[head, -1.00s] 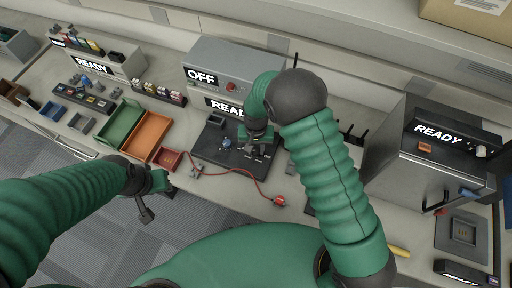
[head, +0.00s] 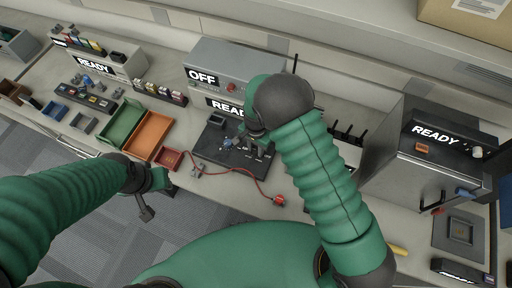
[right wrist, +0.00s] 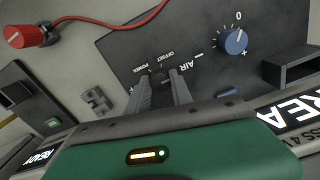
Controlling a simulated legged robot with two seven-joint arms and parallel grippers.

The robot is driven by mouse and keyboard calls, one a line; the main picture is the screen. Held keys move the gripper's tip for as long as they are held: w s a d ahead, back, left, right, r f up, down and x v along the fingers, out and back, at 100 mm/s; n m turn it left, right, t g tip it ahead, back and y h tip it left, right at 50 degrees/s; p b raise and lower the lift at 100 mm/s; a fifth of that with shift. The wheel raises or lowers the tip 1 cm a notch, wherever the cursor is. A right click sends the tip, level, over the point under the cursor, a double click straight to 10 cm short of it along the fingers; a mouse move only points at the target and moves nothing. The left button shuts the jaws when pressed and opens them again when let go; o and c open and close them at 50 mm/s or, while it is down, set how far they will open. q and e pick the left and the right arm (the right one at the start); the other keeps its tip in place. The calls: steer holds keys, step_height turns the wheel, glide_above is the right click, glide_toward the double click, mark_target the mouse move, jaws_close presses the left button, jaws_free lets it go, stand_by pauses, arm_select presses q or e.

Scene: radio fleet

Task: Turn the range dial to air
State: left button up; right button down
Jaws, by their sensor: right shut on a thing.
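A small dark knob (right wrist: 158,75) sits on the black panel (right wrist: 125,40) in the right wrist view, by the words AIR, OFFSET and POWER. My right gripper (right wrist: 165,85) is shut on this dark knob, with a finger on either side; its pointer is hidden. A blue dial (right wrist: 236,41) marked 0, plus and minus is apart from the fingers. In the head view the blue dial (head: 227,143) lies left of my right gripper (head: 258,140), whose fingertips are mostly hidden. My left gripper (head: 148,205) hangs over the floor, away from the panel; its jaws are unclear.
A red cable leads to a red plug (head: 279,200) at the bench's front edge. A grey unit reading OFF (head: 230,75) stands behind the panel. Green (head: 119,124) and orange (head: 147,136) trays lie left. A large grey machine reading READY (head: 425,150) stands right.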

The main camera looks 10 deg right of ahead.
mark_target(256, 149)
steer(key=shift+w+r, duration=0.2)
steer(key=shift+w, duration=0.15)
steer(key=c, duration=1.4)
jaws_free()
steer(key=shift+o, duration=1.3)
steer(key=shift+f, duration=0.1)
steer(key=shift+s, duration=0.15)
step_height(256, 149, up, 17)
steer(key=shift+f+b, duration=0.15)
steer(key=shift+b, duration=0.4)
